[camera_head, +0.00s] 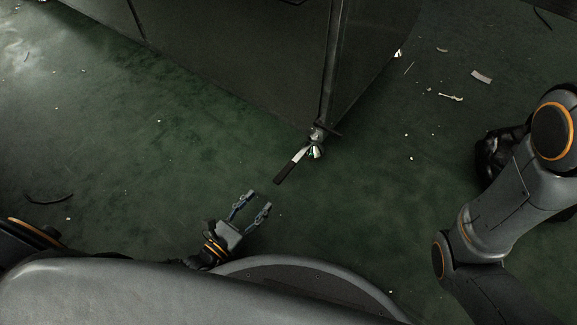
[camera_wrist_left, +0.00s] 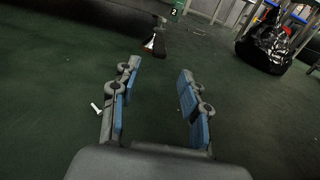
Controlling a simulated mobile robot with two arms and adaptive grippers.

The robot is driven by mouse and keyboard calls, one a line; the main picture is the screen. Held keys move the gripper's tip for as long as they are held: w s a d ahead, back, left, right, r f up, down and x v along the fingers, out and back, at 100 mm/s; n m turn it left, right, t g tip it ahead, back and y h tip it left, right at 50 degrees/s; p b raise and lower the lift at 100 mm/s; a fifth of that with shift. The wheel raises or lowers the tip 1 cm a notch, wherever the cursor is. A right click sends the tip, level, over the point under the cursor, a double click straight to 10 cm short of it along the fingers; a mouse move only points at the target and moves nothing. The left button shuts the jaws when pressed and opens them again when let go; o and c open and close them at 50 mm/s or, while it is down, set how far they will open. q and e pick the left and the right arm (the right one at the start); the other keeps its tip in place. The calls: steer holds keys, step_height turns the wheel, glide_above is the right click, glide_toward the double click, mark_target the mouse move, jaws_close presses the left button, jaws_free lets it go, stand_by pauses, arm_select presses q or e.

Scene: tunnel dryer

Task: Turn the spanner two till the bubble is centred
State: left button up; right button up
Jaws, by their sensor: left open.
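The spanner (camera_head: 286,173) has a black handle and a pale shank. It sits at the foot (camera_head: 318,133) under the corner of the dark dryer housing, its handle pointing down-left. A small silver and green piece, perhaps the level (camera_head: 314,152), shows beside the foot; its bubble is too small to make out. My left gripper (camera_head: 259,200) is open and empty, below and left of the spanner handle and apart from it. In the left wrist view its spread fingers (camera_wrist_left: 158,88) frame bare floor, with the spanner (camera_wrist_left: 151,42) small beyond them. My right gripper does not show.
The dryer housing (camera_head: 235,50) fills the upper middle. A green plate marked 2 (camera_wrist_left: 177,8) shows in the left wrist view. A black bag-like bundle (camera_head: 488,158) lies right, partly behind my right arm. Scraps litter the green floor; the floor between gripper and spanner is clear.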

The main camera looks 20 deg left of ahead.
mark_target(275, 183)
arm_select(q)
steer(key=b+x, duration=0.4)
steer(key=x, duration=0.7)
steer(key=shift+w+f, duration=0.15)
steer(key=shift+w+d+b, duration=0.25)
steer(key=shift+w+b, duration=0.15)
steer(key=shift+w, duration=0.2)
jaws_close()
